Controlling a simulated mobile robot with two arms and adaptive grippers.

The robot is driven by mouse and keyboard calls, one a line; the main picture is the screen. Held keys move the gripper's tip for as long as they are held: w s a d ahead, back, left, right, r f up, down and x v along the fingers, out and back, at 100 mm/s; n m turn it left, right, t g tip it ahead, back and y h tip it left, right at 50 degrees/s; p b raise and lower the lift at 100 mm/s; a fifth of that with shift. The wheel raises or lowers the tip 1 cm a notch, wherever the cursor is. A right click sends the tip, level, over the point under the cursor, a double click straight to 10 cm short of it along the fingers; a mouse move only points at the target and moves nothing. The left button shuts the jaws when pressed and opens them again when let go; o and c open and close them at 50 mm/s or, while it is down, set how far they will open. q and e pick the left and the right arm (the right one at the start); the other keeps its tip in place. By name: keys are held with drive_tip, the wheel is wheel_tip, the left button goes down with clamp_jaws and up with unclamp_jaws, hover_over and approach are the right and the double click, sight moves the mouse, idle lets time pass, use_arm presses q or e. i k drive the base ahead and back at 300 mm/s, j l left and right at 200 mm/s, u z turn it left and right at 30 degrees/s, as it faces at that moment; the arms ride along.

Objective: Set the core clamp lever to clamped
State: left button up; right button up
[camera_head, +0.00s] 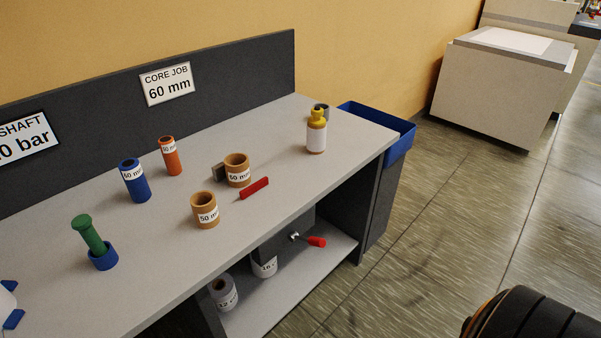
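A lever with a red grip (316,242) and a metal shaft sticks out to the right from a dark box (286,236) under the front edge of the bench. A flat red bar (254,188) lies on the bench top, in front of a brown core ring (237,170) marked 50 mm. A small dark block (219,173) stands beside that ring. I cannot read any clamped or open mark on either red part. Neither of my grippers can be made out in the head view.
The grey bench (330,182) also holds a second brown core (205,210), a blue core (135,180), an orange core (170,156), a green plunger in a blue ring (103,257) and a yellow-capped bottle (316,132). A blue bin (398,135) stands at its right end. Floor beyond is clear.

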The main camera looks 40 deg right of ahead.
sight(313, 240)
drive_tip(key=z, duration=1.1)
